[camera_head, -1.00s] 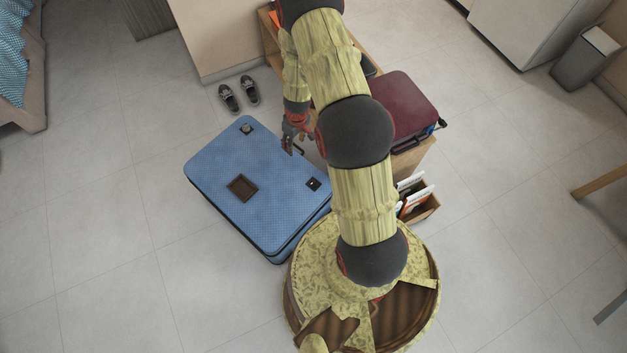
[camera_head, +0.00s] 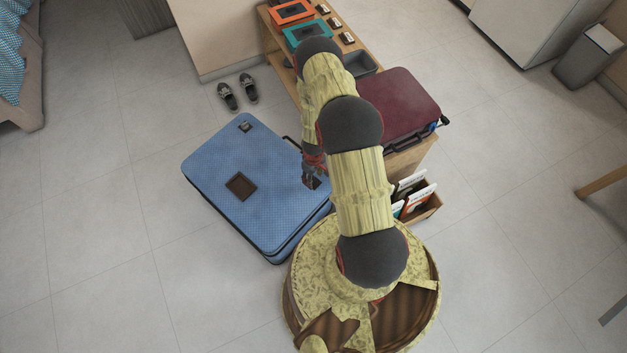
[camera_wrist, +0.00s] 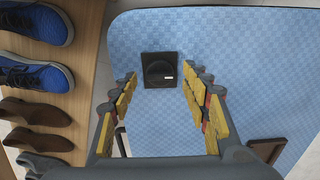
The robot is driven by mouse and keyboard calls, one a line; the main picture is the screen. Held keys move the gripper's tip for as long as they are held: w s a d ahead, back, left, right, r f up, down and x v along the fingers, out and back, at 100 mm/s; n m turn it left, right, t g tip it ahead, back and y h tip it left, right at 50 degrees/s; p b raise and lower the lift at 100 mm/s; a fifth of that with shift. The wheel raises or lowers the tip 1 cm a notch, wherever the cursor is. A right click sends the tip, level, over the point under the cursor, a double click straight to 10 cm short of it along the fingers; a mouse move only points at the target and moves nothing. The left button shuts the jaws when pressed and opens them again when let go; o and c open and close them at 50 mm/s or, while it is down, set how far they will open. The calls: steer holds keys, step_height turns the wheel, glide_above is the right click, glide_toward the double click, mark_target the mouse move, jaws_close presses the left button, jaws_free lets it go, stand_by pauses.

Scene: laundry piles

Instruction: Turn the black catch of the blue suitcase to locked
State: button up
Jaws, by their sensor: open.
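The blue suitcase (camera_head: 215,165) lies flat and closed on the floor. It has a black catch at its far corner (camera_head: 245,127). Another black catch (camera_head: 316,183), at its right corner, is partly hidden by my gripper (camera_head: 311,177). In the wrist view, a square black catch (camera_wrist: 160,70) with a round dial and a small white mark shows between and just beyond the fingertips. My gripper (camera_wrist: 158,77) is open and empty, with a yellow-padded finger on each side. Whether it touches the catch, I cannot tell.
A wooden bench (camera_head: 413,156) bears a dark red suitcase (camera_head: 405,105) and frames; shoes (camera_wrist: 38,78) show on wood in the wrist view. A box of books (camera_head: 420,205) stands nearby. Shoes (camera_head: 238,92) lie on the floor. The floor to the left is free.

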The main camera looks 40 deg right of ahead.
steer(key=shift+f, duration=0.6)
steer(key=c, duration=0.4)
steer(key=c, duration=0.7)
steer(key=shift+c, duration=0.3)
